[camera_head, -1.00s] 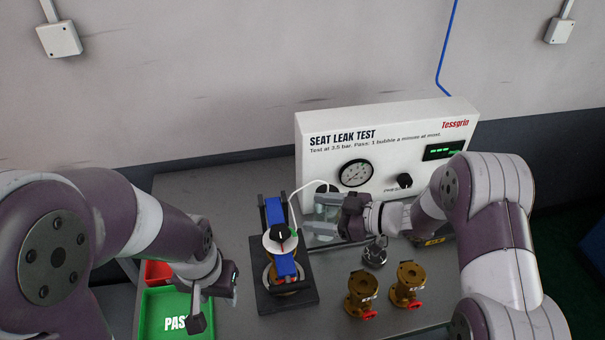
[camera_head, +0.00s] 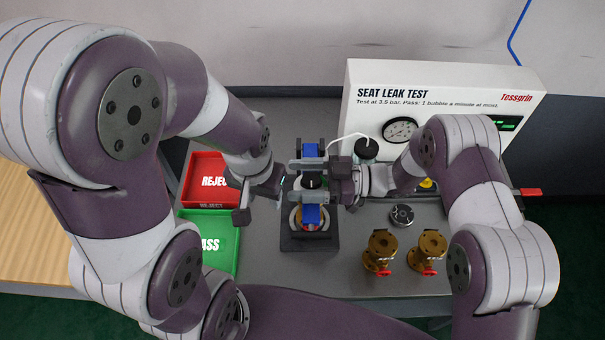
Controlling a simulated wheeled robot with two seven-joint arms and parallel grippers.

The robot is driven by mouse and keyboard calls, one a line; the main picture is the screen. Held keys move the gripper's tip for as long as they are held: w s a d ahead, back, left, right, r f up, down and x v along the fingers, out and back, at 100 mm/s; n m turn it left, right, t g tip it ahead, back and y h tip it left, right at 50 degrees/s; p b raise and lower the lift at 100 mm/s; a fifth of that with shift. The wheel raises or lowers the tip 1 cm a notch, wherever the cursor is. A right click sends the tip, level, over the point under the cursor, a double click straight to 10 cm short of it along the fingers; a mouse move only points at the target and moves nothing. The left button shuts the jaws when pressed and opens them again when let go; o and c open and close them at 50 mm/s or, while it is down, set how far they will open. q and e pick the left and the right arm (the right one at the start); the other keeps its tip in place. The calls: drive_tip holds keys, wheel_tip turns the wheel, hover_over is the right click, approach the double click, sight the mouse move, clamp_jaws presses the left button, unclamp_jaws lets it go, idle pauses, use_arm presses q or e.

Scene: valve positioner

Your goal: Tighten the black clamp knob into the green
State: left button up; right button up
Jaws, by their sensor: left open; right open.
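The black clamp knob (camera_head: 312,182) sits on top of the clamp, above the blue bar (camera_head: 311,215) of the fixture on its dark base plate (camera_head: 308,243). My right gripper (camera_head: 310,180) comes from the right and is open, with one finger on the far side of the knob and one on the near side. I cannot tell whether they touch it. The dial with the green is mostly hidden by the gripper. My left gripper (camera_head: 263,202) is open and empty, left of the fixture.
A red REJECT tray (camera_head: 203,168) and a green PASS tray (camera_head: 226,258) lie to the left, partly behind my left arm. Brass valves (camera_head: 380,250) stand at the right. The seat leak test box (camera_head: 365,100) stands behind.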

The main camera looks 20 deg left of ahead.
drive_tip(key=shift+w, duration=0.1)
drive_tip(key=c, duration=1)
drive_tip(key=shift+m+t, duration=0.3)
drive_tip(key=shift+t, duration=0.2)
drive_tip(key=shift+w+r+m+t+p, duration=0.1)
drive_tip(key=shift+m+t+p, duration=0.25)
drive_tip(key=shift+m+t, duration=0.4)
drive_tip(key=m+t, duration=0.1)
drive_tip(key=t, duration=0.1)
drive_tip(key=m+t, duration=0.1)
drive_tip(key=t, duration=0.1)
drive_tip(key=shift+w+y, duration=0.2)
drive_tip(key=shift+y, duration=0.1)
drive_tip(key=m+t, duration=0.1)
drive_tip(key=m+t+h, duration=0.1)
drive_tip(key=t, duration=0.1)
drive_tip(key=m+t, duration=0.1)
drive_tip(key=t, duration=0.1)
drive_tip(key=shift+w+m+t, duration=0.25)
drive_tip(key=shift+w+d+m+t+h, duration=0.1)
drive_tip(key=shift+w+m+t+h, duration=0.05)
drive_tip(key=shift+m+t+h, duration=0.7)
drive_tip(key=shift+w+d+m+t+h, duration=0.1)
drive_tip(key=shift+m+t+h, duration=0.45)
drive_tip(key=shift+t, duration=0.5)
drive_tip(key=shift+m+t, duration=0.3)
